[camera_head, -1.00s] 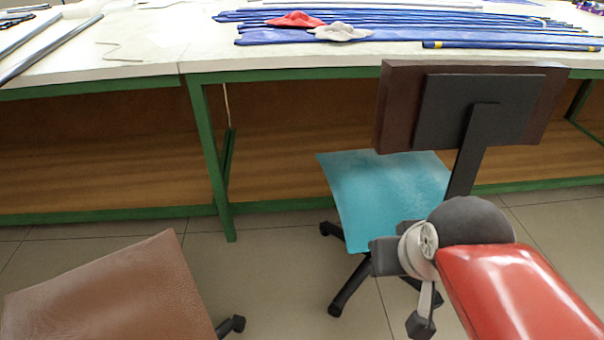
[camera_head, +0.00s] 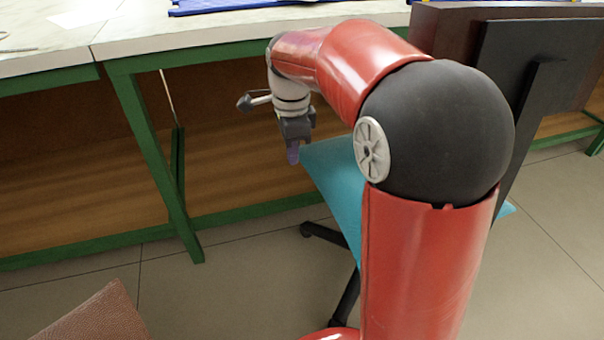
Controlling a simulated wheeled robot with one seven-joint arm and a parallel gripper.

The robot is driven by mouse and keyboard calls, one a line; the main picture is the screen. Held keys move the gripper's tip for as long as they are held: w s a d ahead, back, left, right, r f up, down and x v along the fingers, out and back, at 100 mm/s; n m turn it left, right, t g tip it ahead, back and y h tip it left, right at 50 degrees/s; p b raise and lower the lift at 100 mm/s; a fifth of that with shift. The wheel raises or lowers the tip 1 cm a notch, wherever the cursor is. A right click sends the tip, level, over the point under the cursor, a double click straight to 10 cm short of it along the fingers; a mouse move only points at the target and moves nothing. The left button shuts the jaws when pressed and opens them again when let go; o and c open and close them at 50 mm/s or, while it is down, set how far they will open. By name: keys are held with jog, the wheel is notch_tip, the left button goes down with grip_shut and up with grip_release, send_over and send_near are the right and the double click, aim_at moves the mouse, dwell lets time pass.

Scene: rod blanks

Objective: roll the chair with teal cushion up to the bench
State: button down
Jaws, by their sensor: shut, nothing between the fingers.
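The chair with teal cushion (camera_head: 336,178) stands in front of the bench, its dark backrest (camera_head: 540,60) towards me at the right. My red arm hides much of the seat and base. My gripper (camera_head: 293,155) points down at the seat's far left corner, shut with nothing in it; I cannot tell whether it touches the cushion. The bench (camera_head: 150,32) has a pale top and green legs, and its front edge lies beyond the gripper.
A brown chair seat (camera_head: 98,318) shows at the bottom left. A green bench leg (camera_head: 160,165) stands left of the teal chair. Tiled floor (camera_head: 225,285) is clear between the two chairs. Blue material (camera_head: 215,5) lies on the bench top.

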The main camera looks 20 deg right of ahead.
jog(key=shift+w+d+f+b, duration=0.1)
jog(key=shift+d+f+b, duration=0.5)
jog(key=shift+f, duration=1.15)
jog(key=shift+w+d+f+b, duration=0.1)
jog(key=shift+d+f+b, duration=0.55)
jog(key=shift+f, duration=1.05)
jog(key=shift+w+d+f+b, duration=0.1)
jog(key=shift+d+f+b, duration=0.5)
jog(key=shift+f, duration=1.15)
jog(key=shift+d, duration=0.15)
